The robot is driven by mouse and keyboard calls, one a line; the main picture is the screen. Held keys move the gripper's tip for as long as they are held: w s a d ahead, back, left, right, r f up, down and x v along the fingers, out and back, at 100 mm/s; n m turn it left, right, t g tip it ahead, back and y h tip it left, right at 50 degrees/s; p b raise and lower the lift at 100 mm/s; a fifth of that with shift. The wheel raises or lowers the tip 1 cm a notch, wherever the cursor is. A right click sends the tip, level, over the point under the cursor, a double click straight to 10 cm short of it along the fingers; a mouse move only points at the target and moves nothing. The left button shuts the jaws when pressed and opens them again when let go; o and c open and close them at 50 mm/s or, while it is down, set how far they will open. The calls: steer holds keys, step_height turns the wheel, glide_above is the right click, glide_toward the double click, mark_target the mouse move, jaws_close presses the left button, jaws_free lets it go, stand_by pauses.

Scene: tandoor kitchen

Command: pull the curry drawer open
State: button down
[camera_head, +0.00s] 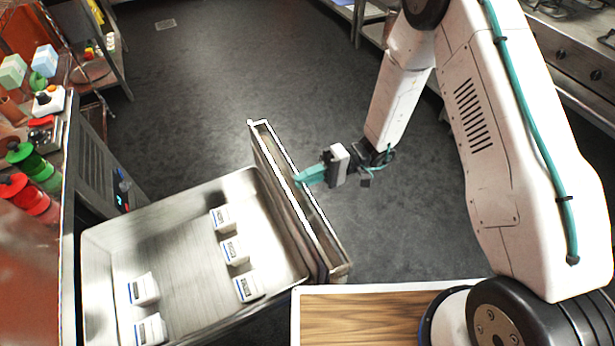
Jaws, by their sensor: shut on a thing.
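The drawer (176,228) stands pulled out from the steel unit at the left, with its steel inside in view. Several small white labelled containers (234,250) stand in it. Its front panel (277,165) faces right, toward my arm. My gripper (303,178) has its teal fingers shut at the top of this front panel, about midway along it. The handle itself is hidden behind the fingers and panel. Whether this is the curry drawer cannot be told, as the labels are too small to read.
A counter at the left holds green and red lidded jars (27,192) and other small items. A wooden board with a white rim (355,318) lies in front, near my arm's base. A stove (570,45) stands at the upper right. The dark floor (230,80) beyond the drawer is clear.

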steer(key=c, duration=1.7)
jaws_free()
steer(key=shift+w, duration=0.1)
steer(key=v, duration=0.7)
steer(key=shift+w+d, duration=0.2)
steer(key=shift+d, duration=0.15)
